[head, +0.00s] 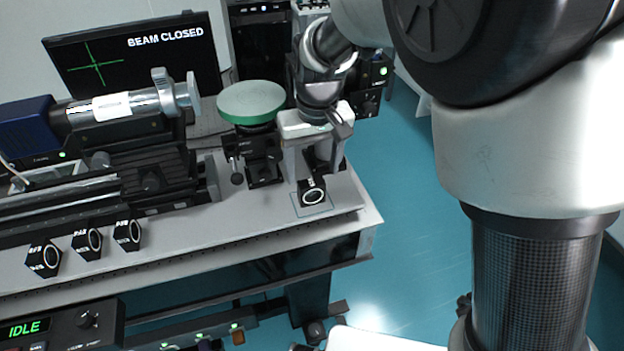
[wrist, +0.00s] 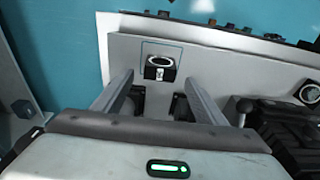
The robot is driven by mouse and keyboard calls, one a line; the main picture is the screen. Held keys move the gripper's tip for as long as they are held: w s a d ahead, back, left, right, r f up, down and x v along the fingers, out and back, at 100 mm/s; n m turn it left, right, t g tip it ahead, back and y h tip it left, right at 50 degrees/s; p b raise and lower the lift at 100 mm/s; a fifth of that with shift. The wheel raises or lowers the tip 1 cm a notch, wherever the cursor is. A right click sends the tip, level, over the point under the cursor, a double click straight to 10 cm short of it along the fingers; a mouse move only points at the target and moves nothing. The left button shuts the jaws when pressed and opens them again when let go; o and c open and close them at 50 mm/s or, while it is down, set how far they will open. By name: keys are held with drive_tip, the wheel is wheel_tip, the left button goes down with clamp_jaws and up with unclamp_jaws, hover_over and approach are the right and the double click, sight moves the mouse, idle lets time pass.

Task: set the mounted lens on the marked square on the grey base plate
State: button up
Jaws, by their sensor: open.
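The mounted lens (head: 313,191), a black block with a white-ringed lens and a white label, stands upright on the grey base plate (head: 252,225) near its right end. The thin outline of the marked square (head: 324,210) shows around its foot. In the wrist view the lens (wrist: 160,68) is inside the square's outline (wrist: 181,46). My gripper (head: 317,172) points down just behind the lens. Its fingers are spread and nothing is between them; in the wrist view the lens lies just beyond the fingertips (wrist: 158,77), apart from both.
Several similar black mounts (head: 87,243) stand along the front left of the plate. A green-topped round post (head: 251,101) is close left of my gripper. A laser tube (head: 110,106) and rail are farther left. The plate's right edge is near the lens.

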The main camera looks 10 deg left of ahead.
drive_tip(key=s+d+r+m+t, duration=0.1)
drive_tip(key=s+d+r+m, duration=0.15)
drive_tip(key=d+r, duration=0.5)
drive_tip(key=s+d+r+m+t, duration=0.1)
drive_tip(key=s+d+r, duration=0.2)
drive_tip(key=d+r, duration=0.45)
drive_tip(key=s+d+m+t, duration=0.2)
drive_tip(key=s+d+m, duration=0.1)
drive_tip(key=s+d, duration=0.8)
drive_tip(key=shift+d+f+h, duration=0.35)
drive_tip(key=shift+f+h, duration=0.05)
drive_tip(key=shift+f, duration=0.05)
